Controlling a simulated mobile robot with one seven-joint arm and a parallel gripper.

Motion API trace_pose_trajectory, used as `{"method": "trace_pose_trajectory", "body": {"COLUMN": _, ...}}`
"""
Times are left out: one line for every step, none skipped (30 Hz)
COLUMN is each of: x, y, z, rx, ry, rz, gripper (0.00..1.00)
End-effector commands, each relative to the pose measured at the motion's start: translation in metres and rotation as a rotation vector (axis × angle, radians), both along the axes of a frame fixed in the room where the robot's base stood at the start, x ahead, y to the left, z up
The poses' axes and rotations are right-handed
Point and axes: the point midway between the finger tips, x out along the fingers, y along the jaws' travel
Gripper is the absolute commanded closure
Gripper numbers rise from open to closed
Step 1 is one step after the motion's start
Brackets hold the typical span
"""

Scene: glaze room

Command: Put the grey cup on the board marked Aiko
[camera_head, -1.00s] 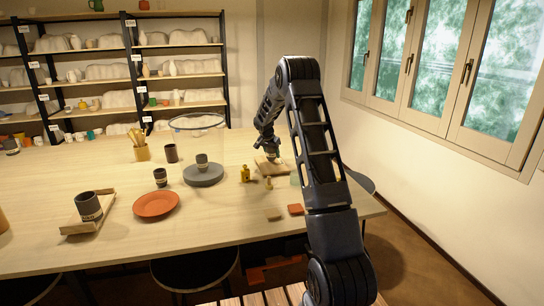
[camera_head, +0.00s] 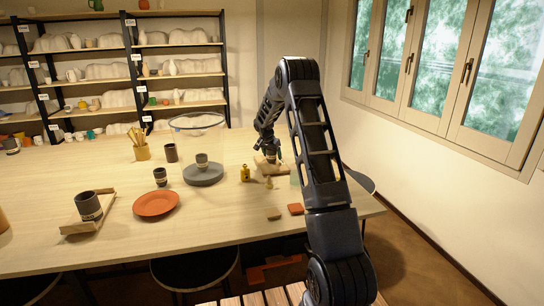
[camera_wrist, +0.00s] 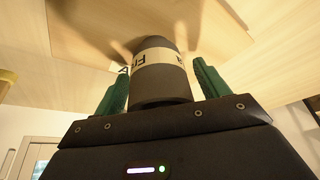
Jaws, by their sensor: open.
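My gripper (camera_head: 271,157) is over a light wooden board (camera_head: 282,170) on the right part of the table. In the wrist view, the green fingers of my gripper (camera_wrist: 160,84) are open on either side of a dark grey cup (camera_wrist: 160,90) with a cream lettered band. The fingers stand apart from the cup's sides. The cup seems to be on the board, but its contact is hard to see. I cannot read any name on the board.
Another dark cup (camera_head: 88,206) stands on a wooden board (camera_head: 72,226) at the left. An orange plate (camera_head: 156,204), a small cup (camera_head: 160,176), and a grey disc (camera_head: 204,176) bearing a cup (camera_head: 202,160) are between. A yellow bottle (camera_head: 245,173) stands near my gripper.

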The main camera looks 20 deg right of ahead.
Motion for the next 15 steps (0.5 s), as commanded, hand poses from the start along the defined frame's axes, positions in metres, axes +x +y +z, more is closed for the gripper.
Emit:
{"method": "trace_pose_trajectory", "body": {"x": -0.001, "y": 0.002, "z": 0.005, "rx": 0.0, "ry": -0.001, "rz": 0.0, "gripper": 0.26}}
{"method": "trace_pose_trajectory", "body": {"x": -0.002, "y": 0.003, "z": 0.009, "rx": -0.001, "ry": -0.002, "rz": 0.0, "gripper": 0.26}}
{"method": "trace_pose_trajectory", "body": {"x": -0.003, "y": 0.004, "z": 0.014, "rx": 0.0, "ry": -0.003, "rz": 0.0, "gripper": 0.26}}
{"method": "trace_pose_trajectory", "body": {"x": -0.004, "y": 0.005, "z": 0.018, "rx": 0.0, "ry": -0.003, "rz": 0.0, "gripper": 0.26}}
{"method": "trace_pose_trajectory", "body": {"x": -0.006, "y": 0.007, "z": 0.023, "rx": 0.0, "ry": -0.003, "rz": 0.0, "gripper": 0.26}}
{"method": "trace_pose_trajectory", "body": {"x": -0.008, "y": 0.008, "z": 0.03, "rx": -0.001, "ry": -0.004, "rz": 0.0, "gripper": 0.26}}
{"method": "trace_pose_trajectory", "body": {"x": -0.009, "y": 0.01, "z": 0.036, "rx": -0.001, "ry": -0.003, "rz": 0.001, "gripper": 0.26}}
{"method": "trace_pose_trajectory", "body": {"x": -0.011, "y": 0.012, "z": 0.042, "rx": -0.001, "ry": -0.003, "rz": 0.001, "gripper": 0.26}}
{"method": "trace_pose_trajectory", "body": {"x": -0.013, "y": 0.014, "z": 0.049, "rx": -0.001, "ry": -0.003, "rz": 0.0, "gripper": 0.26}}
{"method": "trace_pose_trajectory", "body": {"x": -0.015, "y": 0.016, "z": 0.054, "rx": -0.001, "ry": -0.003, "rz": 0.001, "gripper": 0.26}}
{"method": "trace_pose_trajectory", "body": {"x": -0.017, "y": 0.018, "z": 0.06, "rx": 0.0, "ry": -0.004, "rz": 0.0, "gripper": 0.26}}
{"method": "trace_pose_trajectory", "body": {"x": -0.019, "y": 0.02, "z": 0.067, "rx": 0.0, "ry": -0.003, "rz": 0.0, "gripper": 0.26}}
{"method": "trace_pose_trajectory", "body": {"x": -0.02, "y": 0.021, "z": 0.071, "rx": 0.0, "ry": -0.002, "rz": -0.001, "gripper": 0.26}}
{"method": "trace_pose_trajectory", "body": {"x": -0.022, "y": 0.022, "z": 0.076, "rx": 0.0, "ry": -0.002, "rz": -0.001, "gripper": 0.26}}
{"method": "trace_pose_trajectory", "body": {"x": -0.023, "y": 0.024, "z": 0.083, "rx": 0.0, "ry": -0.003, "rz": 0.001, "gripper": 0.26}}
